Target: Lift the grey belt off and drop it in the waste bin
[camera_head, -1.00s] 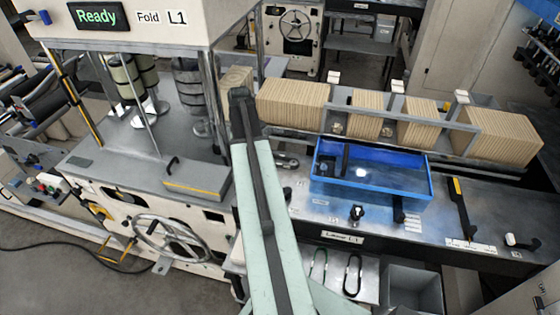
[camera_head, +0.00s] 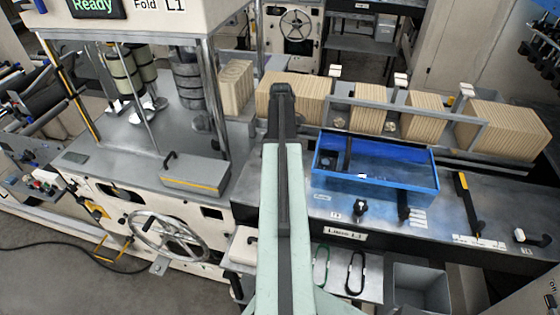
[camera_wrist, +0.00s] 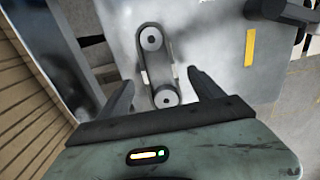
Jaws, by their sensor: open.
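The grey belt (camera_wrist: 146,66) runs around two round pulleys on a grey metal plate in the wrist view. The near pulley (camera_wrist: 166,97) lies between the fingers of my gripper (camera_wrist: 160,79), and the far pulley (camera_wrist: 151,39) lies beyond the fingertips. My gripper is open, one finger on each side of the belt, and holds nothing. I cannot tell how high the fingers are above the plate. In the head view my arm hides the belt. A grey open bin (camera_head: 421,290), probably the waste bin, stands at the lower right.
A green belt (camera_head: 321,267) and a black belt (camera_head: 356,272) lie on a pale panel left of the bin. Kraft stacks (camera_head: 369,107) line the back. A handwheel (camera_head: 165,235) is at the left.

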